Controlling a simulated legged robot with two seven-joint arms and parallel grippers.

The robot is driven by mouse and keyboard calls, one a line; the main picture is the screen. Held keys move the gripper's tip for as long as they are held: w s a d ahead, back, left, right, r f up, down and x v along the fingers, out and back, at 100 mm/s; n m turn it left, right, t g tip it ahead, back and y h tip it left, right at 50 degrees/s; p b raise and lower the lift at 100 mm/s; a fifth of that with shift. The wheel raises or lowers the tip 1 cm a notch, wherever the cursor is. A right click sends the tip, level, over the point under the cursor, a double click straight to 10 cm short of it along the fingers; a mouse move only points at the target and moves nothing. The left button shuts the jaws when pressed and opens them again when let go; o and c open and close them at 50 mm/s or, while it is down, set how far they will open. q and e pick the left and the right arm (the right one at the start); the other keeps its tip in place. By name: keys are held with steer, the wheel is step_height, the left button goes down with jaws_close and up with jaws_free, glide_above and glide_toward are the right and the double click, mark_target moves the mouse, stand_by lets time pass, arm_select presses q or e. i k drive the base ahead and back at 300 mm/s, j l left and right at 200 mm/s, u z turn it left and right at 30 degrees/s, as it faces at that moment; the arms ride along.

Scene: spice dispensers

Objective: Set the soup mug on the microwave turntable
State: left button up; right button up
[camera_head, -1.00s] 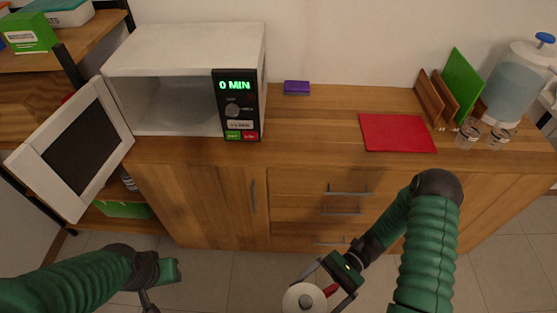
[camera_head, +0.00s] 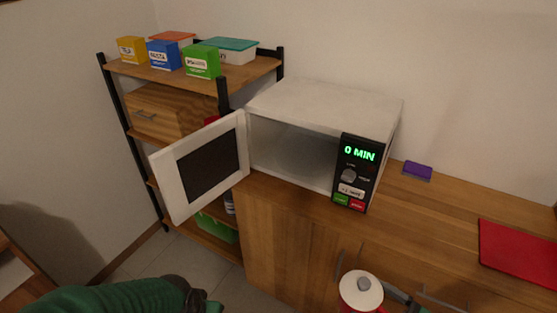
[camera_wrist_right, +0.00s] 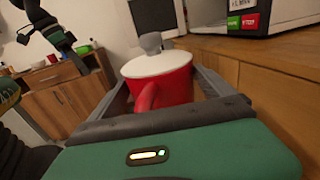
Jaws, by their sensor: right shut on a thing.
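The soup mug (camera_head: 361,296) is red with a white lid and a grey knob. It shows low in the head view, in front of the cabinet, and upright in the right wrist view (camera_wrist_right: 168,82). My right gripper (camera_wrist_right: 165,90) is shut on it, with a finger on each side and the red handle toward the palm. The microwave (camera_head: 325,97) stands on the counter with its door (camera_head: 200,165) swung open to the left. The turntable inside is too dim to make out clearly. My left gripper (camera_head: 207,304) is only partly in view at the bottom edge, away from the mug.
The open door sticks out in front of a shelf rack (camera_head: 165,75) with several boxes. A purple sponge (camera_head: 417,170) and a red mat (camera_head: 520,252) lie on the counter (camera_head: 440,205) right of the microwave. The counter between them is clear.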

mark_target(304, 160)
steer(key=l+u, duration=0.15)
steer(key=u, duration=0.25)
steer(key=l+u, duration=0.15)
steer(key=u, duration=0.2)
steer(key=k+l+u, duration=0.1)
steer(key=u, duration=0.3)
steer(key=k+l+u, duration=0.1)
steer(key=u, duration=0.25)
steer(key=k+l, duration=0.15)
